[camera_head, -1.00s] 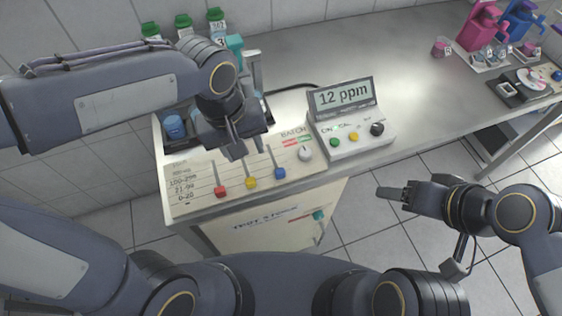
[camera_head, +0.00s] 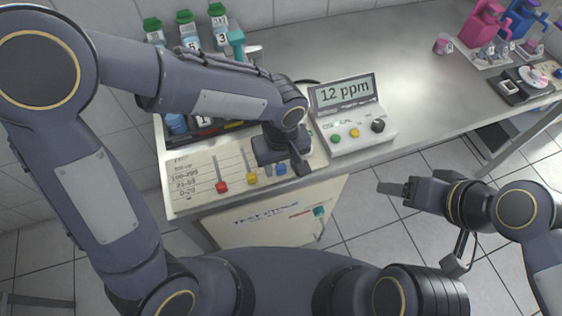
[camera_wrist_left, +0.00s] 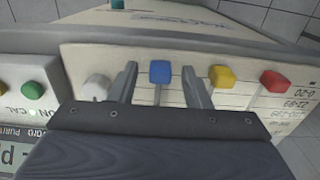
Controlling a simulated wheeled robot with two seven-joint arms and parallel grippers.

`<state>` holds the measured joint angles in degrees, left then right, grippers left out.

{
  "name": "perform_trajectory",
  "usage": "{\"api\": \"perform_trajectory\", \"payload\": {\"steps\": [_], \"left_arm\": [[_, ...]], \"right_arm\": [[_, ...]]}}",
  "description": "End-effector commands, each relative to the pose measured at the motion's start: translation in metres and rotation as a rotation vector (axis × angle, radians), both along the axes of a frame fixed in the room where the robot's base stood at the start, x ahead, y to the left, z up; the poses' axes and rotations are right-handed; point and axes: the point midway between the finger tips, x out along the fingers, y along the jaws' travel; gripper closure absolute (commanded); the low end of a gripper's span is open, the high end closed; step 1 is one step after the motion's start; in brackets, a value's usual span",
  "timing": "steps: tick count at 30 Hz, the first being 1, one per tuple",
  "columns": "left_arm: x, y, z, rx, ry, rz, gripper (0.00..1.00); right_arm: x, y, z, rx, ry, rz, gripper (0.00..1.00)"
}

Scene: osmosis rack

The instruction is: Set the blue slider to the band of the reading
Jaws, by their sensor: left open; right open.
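The slider panel (camera_head: 190,198) carries a red slider (camera_head: 222,187), a yellow slider (camera_head: 252,179) and the blue slider (camera_head: 281,169), all near its front edge. Band labels such as 0-20 and 21-99 stand at its left. The meter display (camera_head: 342,93) reads 12 ppm. My left gripper (camera_head: 296,165) is over the blue slider's place on the panel. In the left wrist view the blue slider (camera_wrist_left: 160,72) lies between the two open, spread fingers (camera_wrist_left: 158,85), with a gap on each side. My right gripper (camera_head: 393,189) is off the table at the right, empty.
In the left wrist view a white knob (camera_wrist_left: 97,87) stands just outside one finger and the yellow slider (camera_wrist_left: 222,76) just outside the other. The meter box (camera_head: 358,128) with buttons sits right of the panel. Capped bottles (camera_head: 188,32) stand behind my left arm.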

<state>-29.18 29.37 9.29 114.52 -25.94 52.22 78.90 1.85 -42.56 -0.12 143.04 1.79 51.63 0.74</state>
Motion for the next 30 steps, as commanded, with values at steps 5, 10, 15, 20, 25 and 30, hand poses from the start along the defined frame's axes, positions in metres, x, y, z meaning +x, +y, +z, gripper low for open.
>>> {"api": "perform_trajectory", "payload": {"steps": [5, 10, 15, 20, 25, 30], "left_arm": [[0.0, 0.0, -0.001, 0.0, 0.0, 0.001, 0.56], [0.0, 0.0, -0.001, 0.0, 0.0, 0.001, 0.68], [0.0, 0.0, -0.001, 0.0, 0.0, 0.001, 0.9], [0.0, 0.0, -0.001, 0.0, 0.0, 0.001, 1.0], [0.003, 0.001, -0.001, -0.001, -0.001, 0.002, 1.0], [0.021, 0.008, -0.002, 0.0, -0.002, 0.004, 1.0]], "right_arm": [[0.0, 0.0, 0.0, 0.0, 0.0, 0.0, 0.37], [0.0, 0.0, 0.0, 0.0, 0.0, 0.0, 0.37], [0.0, 0.0, 0.0, 0.0, 0.0, 0.0, 0.37], [0.0, 0.0, 0.0, 0.0, 0.0, 0.0, 0.37], [0.0, 0.0, -0.001, 0.0, 0.0, 0.0, 0.37], [0.0, 0.0, -0.005, 0.0, 0.0, 0.0, 0.37]]}}
